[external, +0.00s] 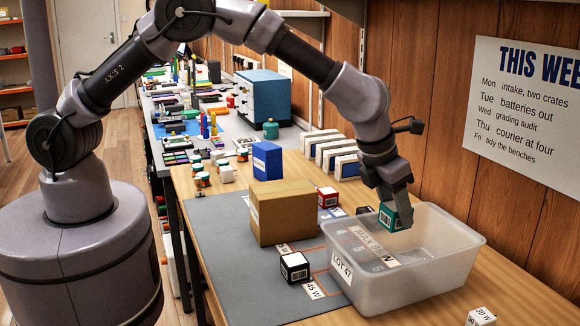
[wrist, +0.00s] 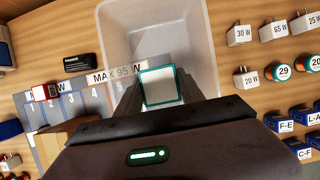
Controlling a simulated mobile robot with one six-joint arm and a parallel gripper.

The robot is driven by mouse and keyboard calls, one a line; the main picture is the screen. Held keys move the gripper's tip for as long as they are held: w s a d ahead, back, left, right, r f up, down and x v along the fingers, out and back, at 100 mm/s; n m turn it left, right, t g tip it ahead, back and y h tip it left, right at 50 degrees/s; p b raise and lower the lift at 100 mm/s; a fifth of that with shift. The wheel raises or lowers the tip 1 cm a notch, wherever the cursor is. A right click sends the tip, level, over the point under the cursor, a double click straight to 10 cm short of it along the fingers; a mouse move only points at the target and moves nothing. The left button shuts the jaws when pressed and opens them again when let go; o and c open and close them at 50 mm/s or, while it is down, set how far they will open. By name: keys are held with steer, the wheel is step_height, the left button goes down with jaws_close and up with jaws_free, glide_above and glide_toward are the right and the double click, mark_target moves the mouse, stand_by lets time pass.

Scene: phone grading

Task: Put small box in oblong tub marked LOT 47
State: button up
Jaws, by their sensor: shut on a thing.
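My gripper (external: 392,208) is shut on a small teal box with a white label (external: 396,218). In the wrist view the box (wrist: 161,86) shows its white face with a teal edge between the two fingers. The translucent oblong tub (external: 425,283) carries a LOT 47 label on its near left end. The box is over the tub's opening, around rim height at its far left side. In the wrist view the tub (wrist: 108,32) lies beneath and beyond the box. I cannot tell whether the box touches the tub.
A cardboard box (external: 283,215), a black small box (external: 295,267) and a red small box (external: 327,197) stand left of the tub on the grey mat (external: 225,235). White chargers (wrist: 243,35) and several labelled items lie right of the tub in the wrist view.

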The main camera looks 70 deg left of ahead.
steer(key=b, duration=0.4)
glide_toward(388, 267)
steer(key=d+f, duration=0.4)
steer(key=f, duration=0.1)
steer(key=shift+w+d+f, duration=0.1)
steer(key=shift+w+d, duration=0.05)
steer(key=shift+w, duration=0.05)
steer(key=o, duration=1.4)
